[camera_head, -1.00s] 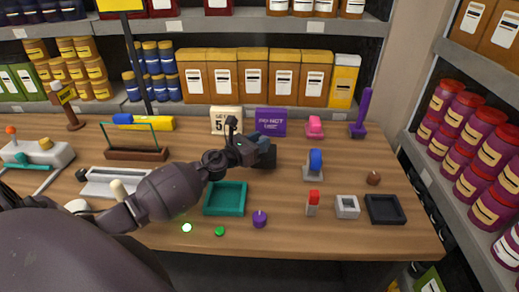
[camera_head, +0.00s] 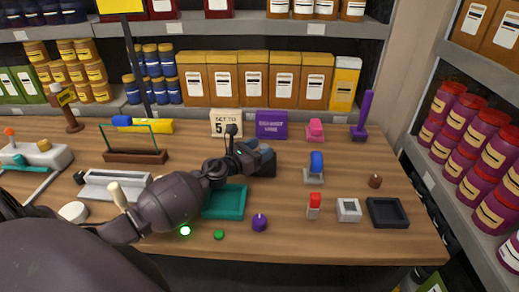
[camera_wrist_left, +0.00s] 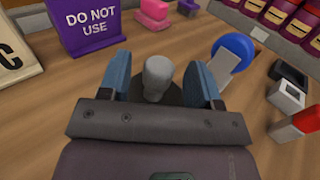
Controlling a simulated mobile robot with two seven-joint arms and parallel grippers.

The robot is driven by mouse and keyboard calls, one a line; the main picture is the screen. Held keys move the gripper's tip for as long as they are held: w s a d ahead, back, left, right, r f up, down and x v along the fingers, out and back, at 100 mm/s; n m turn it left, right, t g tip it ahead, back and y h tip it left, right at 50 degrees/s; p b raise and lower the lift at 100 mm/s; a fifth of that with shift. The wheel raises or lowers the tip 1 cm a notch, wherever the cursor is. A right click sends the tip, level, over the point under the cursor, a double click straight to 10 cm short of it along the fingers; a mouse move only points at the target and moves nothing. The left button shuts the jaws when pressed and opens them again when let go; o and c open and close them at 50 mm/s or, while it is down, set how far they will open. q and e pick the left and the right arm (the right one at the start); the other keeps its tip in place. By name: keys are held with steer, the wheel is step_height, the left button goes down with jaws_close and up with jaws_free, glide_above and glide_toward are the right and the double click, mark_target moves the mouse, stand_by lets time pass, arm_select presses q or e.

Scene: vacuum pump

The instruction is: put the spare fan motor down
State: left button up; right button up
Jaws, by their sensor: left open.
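My left gripper (camera_head: 264,160) reaches over the table behind the teal tray, and its blue fingers are spread. In the left wrist view a grey rounded part on a dark round base, which looks like the spare fan motor (camera_wrist_left: 158,76), stands between the open fingers. There appears to be a gap between its grey body and each finger. Its underside is hidden by the gripper, so its contact with the table cannot be seen. In the head view my gripper hides it. My right gripper is not in view.
A purple sign (camera_head: 271,125) and a calendar block (camera_head: 226,123) stand behind the gripper. A blue disc on a grey stand (camera_head: 316,166) is to its right. The teal tray (camera_head: 224,202) lies in front. Bare wood shows between the gripper and the stand.

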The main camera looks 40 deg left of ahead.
arm_select(q)
steer(key=shift+r, duration=0.2)
steer(key=b+v, duration=0.1)
steer(key=v, duration=1)
steer(key=shift+s+a+f, duration=0.1)
steer(key=shift+s+a, duration=0.05)
steer(key=shift+s, duration=0.35)
